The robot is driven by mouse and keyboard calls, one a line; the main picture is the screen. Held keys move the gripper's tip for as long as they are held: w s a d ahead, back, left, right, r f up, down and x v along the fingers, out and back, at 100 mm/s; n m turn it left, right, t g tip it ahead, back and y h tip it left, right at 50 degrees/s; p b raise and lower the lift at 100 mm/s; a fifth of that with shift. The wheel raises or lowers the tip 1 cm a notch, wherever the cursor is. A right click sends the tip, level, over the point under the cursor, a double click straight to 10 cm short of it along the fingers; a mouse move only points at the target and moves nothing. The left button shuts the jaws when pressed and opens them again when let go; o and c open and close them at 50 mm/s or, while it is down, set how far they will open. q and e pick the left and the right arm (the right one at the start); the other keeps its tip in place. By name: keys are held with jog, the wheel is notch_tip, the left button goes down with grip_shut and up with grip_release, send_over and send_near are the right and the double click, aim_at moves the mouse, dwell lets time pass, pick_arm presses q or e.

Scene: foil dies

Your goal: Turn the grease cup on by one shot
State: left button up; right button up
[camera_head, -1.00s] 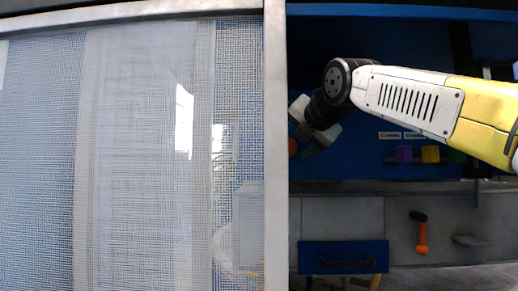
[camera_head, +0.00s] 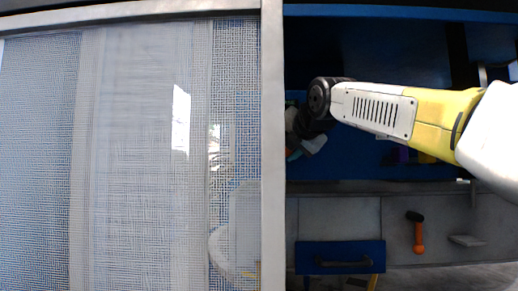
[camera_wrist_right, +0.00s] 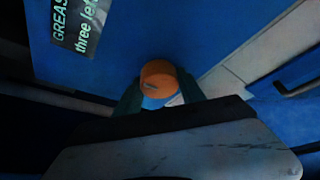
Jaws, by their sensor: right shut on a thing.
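The grease cup (camera_wrist_right: 158,74) shows in the right wrist view as a round orange cap with a short pale mark on its face, in front of a blue panel. My right gripper (camera_wrist_right: 160,92) is shut on it, with a dark teal finger at each side of the cap. In the head view my right gripper (camera_head: 306,142) is at the blue panel, just right of the screen's edge, and the wrist mostly covers the cup there. A dark label (camera_wrist_right: 80,22), partly cut off, reads "GREAS" and "three lef". My left gripper is not in view.
A framed mesh screen (camera_head: 130,150) fills the left half of the head view; a pale shape shows dimly behind it. Below the blue panel (camera_head: 400,50) are a grey ledge, an orange-handled hammer (camera_head: 418,235) and a blue drawer front (camera_head: 341,256) with a dark handle.

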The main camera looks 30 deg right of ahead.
jog(key=m+t, duration=0.1)
jog(key=m, duration=0.1)
jog(key=shift+m+y, duration=0.3)
jog(key=shift+y, duration=0.1)
jog(key=shift+m+t+y, duration=0.3)
jog(key=shift+m+t, duration=0.5)
jog(key=shift+m, duration=0.5)
jog(key=o, duration=1.4)
jog(key=shift+c, duration=0.2)
jog(key=s, duration=0.8)
jog(key=shift+a+r, duration=0.2)
jog(key=shift+a, duration=0.15)
jog(key=shift+w, duration=0.1)
